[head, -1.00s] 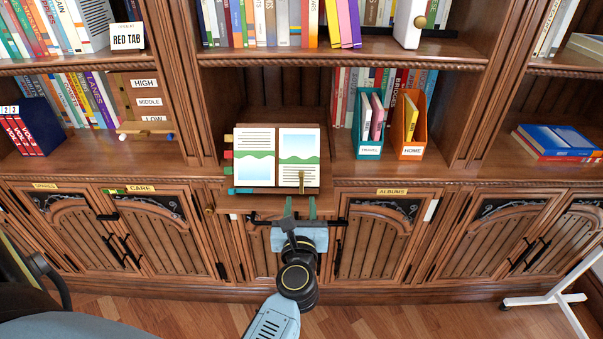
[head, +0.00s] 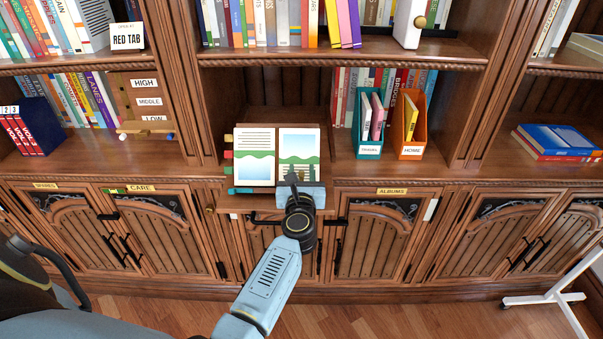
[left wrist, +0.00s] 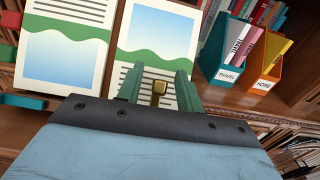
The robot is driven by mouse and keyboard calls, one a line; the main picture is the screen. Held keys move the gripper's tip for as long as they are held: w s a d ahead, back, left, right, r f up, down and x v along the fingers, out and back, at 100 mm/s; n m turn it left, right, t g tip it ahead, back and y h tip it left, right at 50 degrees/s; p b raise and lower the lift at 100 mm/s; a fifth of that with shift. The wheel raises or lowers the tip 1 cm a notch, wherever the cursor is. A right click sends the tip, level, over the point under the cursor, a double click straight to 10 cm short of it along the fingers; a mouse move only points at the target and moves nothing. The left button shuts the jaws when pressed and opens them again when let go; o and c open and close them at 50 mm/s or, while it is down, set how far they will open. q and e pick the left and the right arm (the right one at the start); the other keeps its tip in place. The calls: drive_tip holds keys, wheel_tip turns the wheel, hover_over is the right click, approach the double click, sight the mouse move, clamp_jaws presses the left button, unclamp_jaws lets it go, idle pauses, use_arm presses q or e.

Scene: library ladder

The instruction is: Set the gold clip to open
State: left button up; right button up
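The gold clip (left wrist: 158,88) is at the lower edge of the right page of an open book (head: 255,155) on a pull-out ledge. My left gripper (left wrist: 158,84) reaches up to this page. In the left wrist view its two green fingers stand apart, one on each side of the clip, with gaps visible on both sides. In the head view my left gripper (head: 298,180) covers the lower right page and hides the clip. My right gripper is not in view.
Coloured tabs (head: 228,155) stick out along the book's left edge. A teal file box (head: 369,150) and an orange file box (head: 411,148) stand to the right on the shelf. Cabinet doors with black handles lie below, a white stand (head: 555,295) at lower right.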

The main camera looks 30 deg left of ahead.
use_arm(q)
clamp_jaws()
